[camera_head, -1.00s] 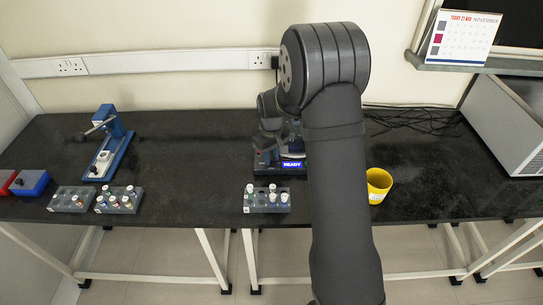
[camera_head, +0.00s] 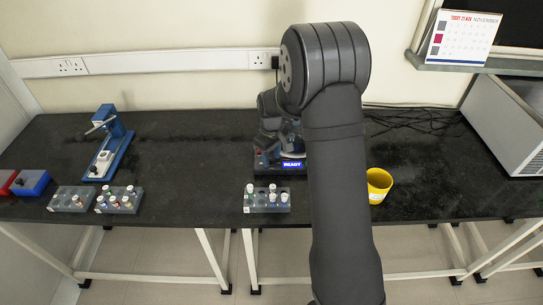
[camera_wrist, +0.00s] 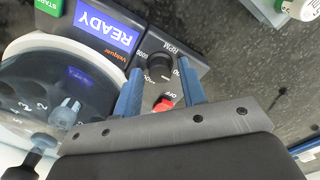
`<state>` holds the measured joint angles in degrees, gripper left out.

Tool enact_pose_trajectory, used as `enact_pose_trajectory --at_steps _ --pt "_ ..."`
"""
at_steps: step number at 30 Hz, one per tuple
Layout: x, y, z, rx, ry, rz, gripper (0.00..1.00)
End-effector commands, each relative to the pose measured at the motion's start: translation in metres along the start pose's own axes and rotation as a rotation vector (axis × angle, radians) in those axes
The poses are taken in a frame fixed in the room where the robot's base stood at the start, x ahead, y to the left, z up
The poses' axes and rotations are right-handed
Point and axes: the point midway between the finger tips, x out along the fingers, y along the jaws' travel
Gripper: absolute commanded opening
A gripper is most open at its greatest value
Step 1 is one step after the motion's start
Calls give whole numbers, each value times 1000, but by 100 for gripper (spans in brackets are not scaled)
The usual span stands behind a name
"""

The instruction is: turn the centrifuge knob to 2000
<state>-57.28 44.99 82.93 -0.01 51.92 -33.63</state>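The centrifuge (camera_head: 265,168) stands on the black bench, partly hidden behind my arm, its blue display (camera_head: 292,164) reading READY. In the wrist view the black knob (camera_wrist: 160,66) sits on the dark front panel beside the RPM label, near the READY display (camera_wrist: 105,24). A red OFF switch (camera_wrist: 163,104) lies closer to my gripper's base. My gripper (camera_wrist: 160,67) is open, with one blue fingertip on each side of the knob. A gap seems to show between knob and fingers; contact cannot be told. The knob's pointer setting is not readable.
A rotor bowl (camera_wrist: 45,95) with tubes lies left of the fingers in the wrist view. A tube rack (camera_head: 251,204) stands in front of the centrifuge, a yellow cup (camera_head: 379,183) to the right. More racks and a blue-based device (camera_head: 119,146) stand left.

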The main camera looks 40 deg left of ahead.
Motion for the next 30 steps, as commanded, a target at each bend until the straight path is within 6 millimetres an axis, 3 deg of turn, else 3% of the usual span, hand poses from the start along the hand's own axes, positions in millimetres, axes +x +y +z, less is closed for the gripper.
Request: enact_pose_trajectory --at_steps 9,14,30 --pt "0 0 0 1 -1 -1 44" --pt "-14 0 0 1 1 0 44" --pt "-137 0 0 1 2 1 44"
